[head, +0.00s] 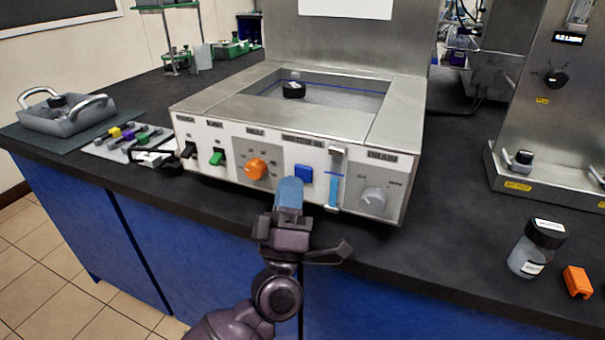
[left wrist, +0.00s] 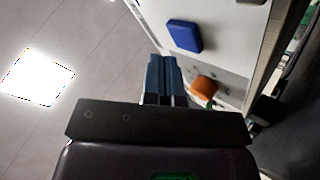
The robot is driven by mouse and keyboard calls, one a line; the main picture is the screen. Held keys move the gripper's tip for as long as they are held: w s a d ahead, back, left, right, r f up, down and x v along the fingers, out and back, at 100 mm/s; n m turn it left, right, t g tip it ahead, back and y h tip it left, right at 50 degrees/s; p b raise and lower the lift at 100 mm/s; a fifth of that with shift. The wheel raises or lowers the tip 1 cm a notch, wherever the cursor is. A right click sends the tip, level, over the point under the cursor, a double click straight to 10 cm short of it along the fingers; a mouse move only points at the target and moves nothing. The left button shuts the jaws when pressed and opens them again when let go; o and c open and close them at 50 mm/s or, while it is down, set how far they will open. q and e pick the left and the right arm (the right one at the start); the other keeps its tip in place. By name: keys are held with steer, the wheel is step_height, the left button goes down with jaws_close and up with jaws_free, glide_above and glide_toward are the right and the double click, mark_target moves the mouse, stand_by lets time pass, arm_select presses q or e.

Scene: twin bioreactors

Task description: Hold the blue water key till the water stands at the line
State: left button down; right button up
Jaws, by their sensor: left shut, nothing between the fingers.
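The blue water key (head: 304,174) is a square button on the white front panel of the steel bath (head: 225,105). It also shows in the left wrist view (left wrist: 184,36). My left gripper (head: 289,186) is shut and empty, its blue fingertips just left of and below the key in the head view. In the left wrist view the fingertips (left wrist: 163,62) appear apart from the key. A sight gauge (head: 334,190) right of the key shows a blue column in its lower part. A blue line (head: 345,88) runs along the basin's inner wall. The exact water level is unclear.
An orange knob (head: 256,169), a green switch (head: 217,158) and a black switch (head: 189,149) are left of the key. A grey drain knob (head: 373,201) is to its right. A bottle (head: 530,255) and an orange block (head: 577,282) stand on the counter at right.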

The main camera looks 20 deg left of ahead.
arm_select(q)
steer(key=shift+w, duration=0.2)
steer(key=shift+w, duration=0.25)
